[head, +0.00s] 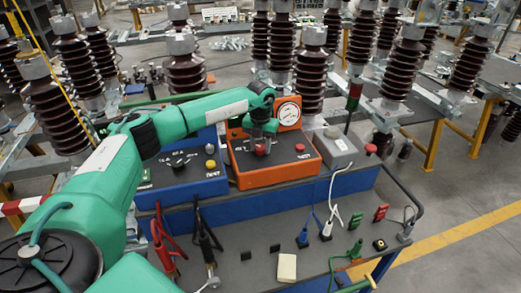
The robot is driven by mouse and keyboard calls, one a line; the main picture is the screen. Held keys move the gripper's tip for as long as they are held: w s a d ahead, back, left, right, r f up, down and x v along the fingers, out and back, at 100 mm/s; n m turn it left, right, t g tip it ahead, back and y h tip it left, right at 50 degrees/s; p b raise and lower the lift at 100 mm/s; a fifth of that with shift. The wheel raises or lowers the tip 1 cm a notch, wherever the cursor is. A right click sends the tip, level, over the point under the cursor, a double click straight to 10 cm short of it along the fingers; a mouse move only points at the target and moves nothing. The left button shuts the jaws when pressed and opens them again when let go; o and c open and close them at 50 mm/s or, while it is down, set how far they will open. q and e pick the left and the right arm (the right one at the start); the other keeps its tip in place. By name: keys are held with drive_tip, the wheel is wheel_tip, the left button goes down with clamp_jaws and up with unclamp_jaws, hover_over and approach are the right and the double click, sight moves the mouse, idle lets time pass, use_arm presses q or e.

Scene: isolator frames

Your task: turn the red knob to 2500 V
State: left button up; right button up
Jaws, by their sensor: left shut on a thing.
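An orange instrument box (270,176) stands on the bench, with a round white dial gauge (289,113) on its upright back panel. A red knob (261,150) sits on the box's sloping face, partly hidden by my gripper. My left arm reaches in from the left, and my left gripper (262,144) points down at the knob and is shut on it. The dial reading and the knob's scale are too small to read. A second red button (300,147) is to the right on the same face, apart from the gripper. My right gripper is not in view.
A blue box (190,188) with a yellow button stands close on the left, under my forearm. A grey box (336,150) stands on the right. Cables and clips lie on the bench top (245,243) in front. Tall brown insulators (310,75) stand behind.

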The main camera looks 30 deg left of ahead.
use_arm(q)
drive_tip(key=m+b, duration=0.3)
drive_tip(key=m, duration=0.2)
drive_tip(key=shift+f+m, duration=0.1)
drive_tip(key=shift+m, duration=0.2)
drive_tip(key=m+b, duration=0.2)
drive_tip(key=m, duration=0.2)
drive_tip(key=shift+m+b, duration=0.4)
drive_tip(key=shift+m, duration=0.4)
drive_tip(key=shift+r, duration=0.2)
drive_tip(key=o, duration=1)
